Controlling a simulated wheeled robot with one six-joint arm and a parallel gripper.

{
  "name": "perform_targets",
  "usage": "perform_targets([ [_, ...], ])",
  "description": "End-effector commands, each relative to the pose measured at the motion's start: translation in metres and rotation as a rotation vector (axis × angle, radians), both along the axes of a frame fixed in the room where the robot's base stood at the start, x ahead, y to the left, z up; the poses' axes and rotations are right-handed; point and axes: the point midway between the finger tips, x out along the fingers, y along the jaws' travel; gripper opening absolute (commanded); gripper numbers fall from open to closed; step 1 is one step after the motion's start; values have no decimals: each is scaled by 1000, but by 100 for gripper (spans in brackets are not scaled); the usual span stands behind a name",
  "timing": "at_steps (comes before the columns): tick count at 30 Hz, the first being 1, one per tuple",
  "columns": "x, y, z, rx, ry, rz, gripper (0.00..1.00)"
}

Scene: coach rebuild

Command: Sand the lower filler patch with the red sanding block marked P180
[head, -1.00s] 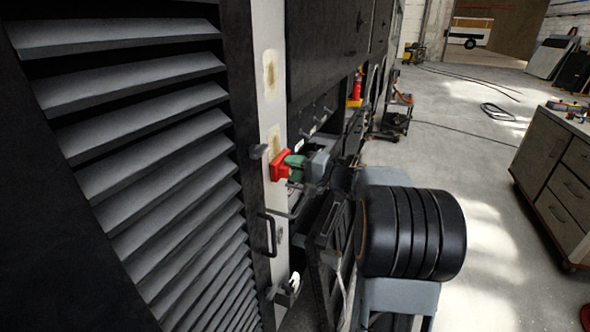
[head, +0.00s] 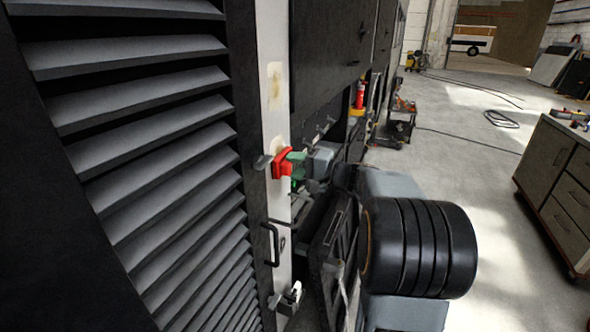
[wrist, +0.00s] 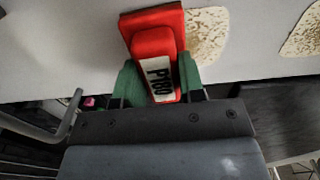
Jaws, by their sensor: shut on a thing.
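My gripper (head: 291,163), with green fingers, is shut on the red sanding block (head: 279,164). In the wrist view the block (wrist: 152,42) shows its P180 label between the fingers (wrist: 158,86). The block's flat face is at the pale post (head: 270,40); I cannot tell whether it presses on it. The lower filler patch (head: 277,145) is beige and partly hidden by the block, which overlaps its lower part. In the wrist view this patch (wrist: 208,38) lies just right of the block. The upper filler patch (head: 275,86) is clear above; it also shows in the wrist view (wrist: 306,34).
A black handle (head: 271,244) and a latch (head: 288,299) are below the block. A dark louvred panel (head: 150,130) fills the left. Open floor lies between.

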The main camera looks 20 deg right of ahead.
Motion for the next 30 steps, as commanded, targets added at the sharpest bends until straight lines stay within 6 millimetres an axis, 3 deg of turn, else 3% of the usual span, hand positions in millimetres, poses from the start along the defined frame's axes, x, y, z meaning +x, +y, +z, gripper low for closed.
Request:
perform_targets([
  [30,2,3,67,-2,-4,1,10],
])
